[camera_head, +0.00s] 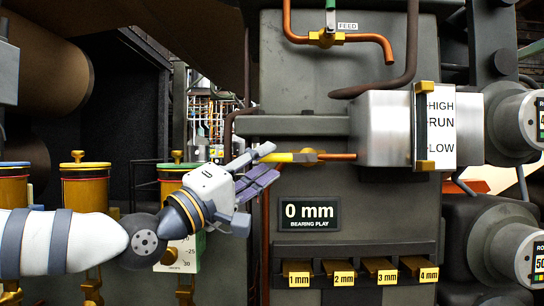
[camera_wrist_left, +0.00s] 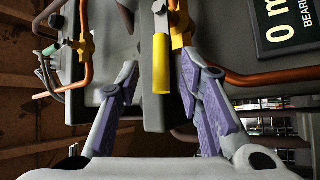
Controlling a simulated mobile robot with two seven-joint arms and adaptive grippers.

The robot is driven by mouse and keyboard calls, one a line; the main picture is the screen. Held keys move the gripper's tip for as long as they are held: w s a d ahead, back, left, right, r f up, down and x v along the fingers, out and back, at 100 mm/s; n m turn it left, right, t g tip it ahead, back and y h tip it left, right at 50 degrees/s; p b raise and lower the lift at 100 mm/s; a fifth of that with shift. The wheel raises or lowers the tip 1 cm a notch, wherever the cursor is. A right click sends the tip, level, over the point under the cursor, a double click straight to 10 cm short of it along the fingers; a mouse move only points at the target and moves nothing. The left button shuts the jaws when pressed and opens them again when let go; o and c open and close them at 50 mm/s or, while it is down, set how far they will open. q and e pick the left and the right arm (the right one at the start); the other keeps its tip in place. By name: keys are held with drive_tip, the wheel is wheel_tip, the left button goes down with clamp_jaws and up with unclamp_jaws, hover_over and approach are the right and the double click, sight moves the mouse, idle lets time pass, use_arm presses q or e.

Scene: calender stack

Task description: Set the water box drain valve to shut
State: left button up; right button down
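The water box (camera_head: 385,127) is a silver box with a white HIGH/RUN/LOW plate on its right side. A copper pipe leaves its left side and carries a brass valve body (camera_head: 310,156). The valve's yellow lever (camera_head: 280,157) points left, in line with the pipe. In the left wrist view the lever (camera_wrist_left: 162,70) hangs at the middle, between the fingertips. My left gripper (camera_head: 266,165) is open at the lever's free end; in the left wrist view its purple-padded fingers (camera_wrist_left: 160,80) stand on both sides of the lever, apart from it. My right gripper is out of view.
A feed valve (camera_head: 323,39) sits on a copper pipe above. A dark beam (camera_head: 290,124) runs just above the lever. Below are a 0 mm display (camera_head: 309,214) and yellow-labelled blocks (camera_head: 343,279). Brass cups (camera_head: 86,182) stand left, behind my arm.

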sight(268, 159)
use_arm(q)
drive_tip(key=x, duration=0.3)
drive_tip(key=shift+w, duration=0.15)
drive_tip(key=shift+c, duration=0.3)
clamp_jaws()
drive_tip(key=shift+r, duration=0.1)
